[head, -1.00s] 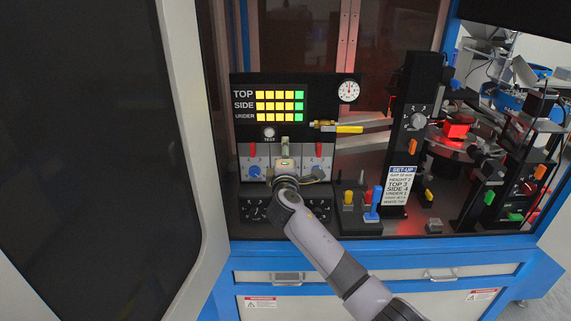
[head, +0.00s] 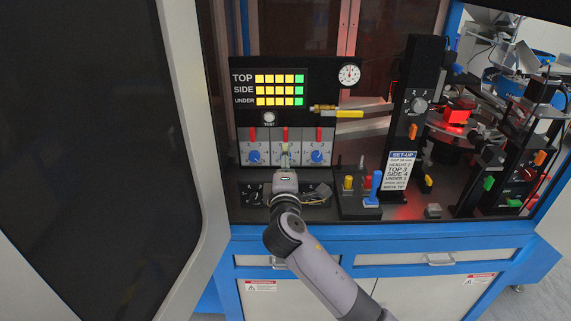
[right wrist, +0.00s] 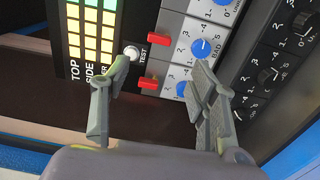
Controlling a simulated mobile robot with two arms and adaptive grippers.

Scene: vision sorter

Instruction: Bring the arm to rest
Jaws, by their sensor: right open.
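My right arm (head: 325,275) reaches up from the lower right in the head view. My right gripper (head: 285,150) is in front of the middle dial module of the control panel, overlapping its lower part. In the right wrist view, the gripper (right wrist: 159,72) has its two fingers well apart with nothing between them. Red levers and blue dials show behind the fingers; whether the fingertips touch the panel cannot be told. My left gripper is not in view.
The panel has a yellow and green light display (head: 279,90), a white test button (head: 269,117) and a gauge (head: 349,74). A black post (head: 413,110) with a set-up card (head: 401,171) stands right. A large door (head: 205,200) stands left.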

